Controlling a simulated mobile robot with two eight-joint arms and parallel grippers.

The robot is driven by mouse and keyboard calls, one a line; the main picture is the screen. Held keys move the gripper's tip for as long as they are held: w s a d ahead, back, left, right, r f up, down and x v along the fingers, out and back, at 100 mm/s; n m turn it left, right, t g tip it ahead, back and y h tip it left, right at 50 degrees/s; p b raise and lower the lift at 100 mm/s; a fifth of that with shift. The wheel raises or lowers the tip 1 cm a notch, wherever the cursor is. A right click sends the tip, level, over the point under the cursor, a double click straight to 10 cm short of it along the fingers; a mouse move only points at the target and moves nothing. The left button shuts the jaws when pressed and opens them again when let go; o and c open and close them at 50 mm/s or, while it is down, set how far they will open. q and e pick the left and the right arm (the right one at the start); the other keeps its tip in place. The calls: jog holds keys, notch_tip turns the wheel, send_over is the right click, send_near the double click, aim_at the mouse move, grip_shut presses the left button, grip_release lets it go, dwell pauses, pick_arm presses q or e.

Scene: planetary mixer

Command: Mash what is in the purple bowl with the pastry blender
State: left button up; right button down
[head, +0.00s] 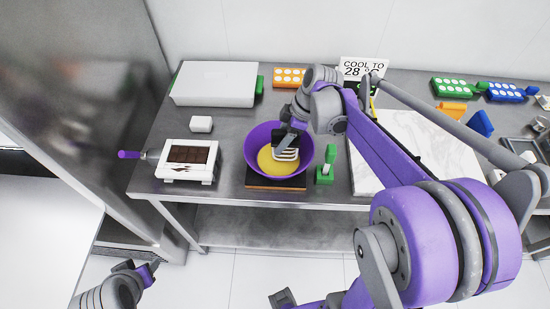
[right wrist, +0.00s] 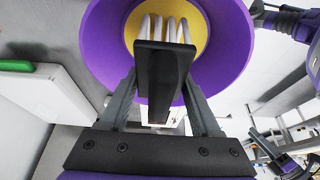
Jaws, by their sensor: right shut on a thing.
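The purple bowl (head: 252,150) stands on a dark square base (head: 275,184) near the table's front edge, with a smooth yellow mass (head: 268,163) at its bottom. My right gripper (head: 290,138) is over the bowl, shut on the pastry blender (head: 287,154). The right wrist view shows the blender's black handle (right wrist: 160,75) between the fingers and its pale tines (right wrist: 165,28) over the yellow mass inside the bowl (right wrist: 225,60). I cannot tell how deep the tines reach. My left gripper (head: 150,270) is low at the left, away from the table; its jaws are unclear.
A white tray with a chocolate slab (head: 188,160) stands left of the bowl, and a green stand (head: 326,168) stands close on its right. A white box (head: 215,85) is behind left. A marble slab (head: 405,150) lies right, partly under my right arm.

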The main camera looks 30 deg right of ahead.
aim_at(276, 130)
jog(key=shift+f+b, duration=0.35)
jog(key=shift+f, duration=0.5)
pick_arm(q)
jog(key=shift+s+f, duration=0.25)
jog(key=shift+f, duration=0.3)
pick_arm(e)
jog(key=shift+r, duration=0.1)
pick_arm(q)
jog(key=shift+w+r, duration=0.1)
jog(key=shift+r, duration=0.05)
dwell(0.6)
pick_arm(e)
jog(key=shift+r+p, duration=1)
jog(key=shift+r, duration=0.5)
pick_arm(q)
jog(key=r, duration=0.1)
jog(key=w+r, duration=0.1)
jog(key=shift+w+r, duration=0.15)
jog(key=shift+r, duration=0.2)
pick_arm(e)
jog(key=shift+w+r, duration=0.1)
jog(key=shift+r, duration=0.15)
